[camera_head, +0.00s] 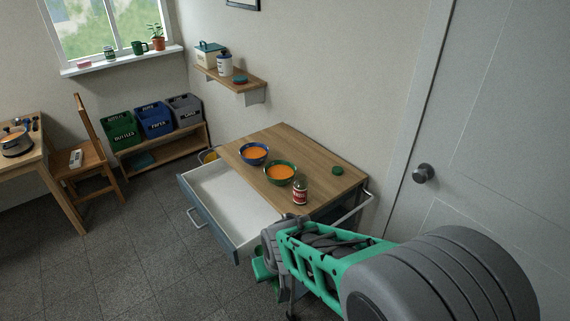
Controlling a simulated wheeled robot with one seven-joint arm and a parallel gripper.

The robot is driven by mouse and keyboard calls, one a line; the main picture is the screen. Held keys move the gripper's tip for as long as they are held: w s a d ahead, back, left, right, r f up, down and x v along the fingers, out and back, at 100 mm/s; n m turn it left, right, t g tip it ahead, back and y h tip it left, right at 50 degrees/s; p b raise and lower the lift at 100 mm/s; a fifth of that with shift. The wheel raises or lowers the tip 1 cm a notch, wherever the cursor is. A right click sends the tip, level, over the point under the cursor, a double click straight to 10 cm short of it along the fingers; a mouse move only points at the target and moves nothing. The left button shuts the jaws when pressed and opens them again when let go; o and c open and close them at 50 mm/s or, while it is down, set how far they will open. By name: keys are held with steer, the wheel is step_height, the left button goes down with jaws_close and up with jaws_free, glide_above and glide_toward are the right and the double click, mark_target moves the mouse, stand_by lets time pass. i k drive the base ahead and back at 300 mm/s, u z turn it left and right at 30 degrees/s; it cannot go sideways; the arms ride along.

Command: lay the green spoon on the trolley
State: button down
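The trolley (318,160) has a wooden top and stands against the wall in the middle, its white-lined drawer (228,192) pulled open to the left. On its top are a blue bowl (254,153) and a green bowl (279,174), both with orange contents, a red-labelled can (300,192) and a small round green item (338,170). I cannot make out a green spoon. My gripper (262,270) is low at the trolley's near side, by the drawer front, mostly hidden by my arm. I cannot tell whether its fingers are apart or hold anything.
A grey door (490,140) is at the right. A rack (165,150) with green, blue and grey bins stands at the back. A wooden chair (85,160) and a table (30,150) with a pot (15,142) are at the left. The floor between is clear.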

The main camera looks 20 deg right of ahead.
mark_target(255, 140)
steer(key=u, duration=0.75)
steer(key=i, duration=3.6)
steer(key=z, duration=0.6)
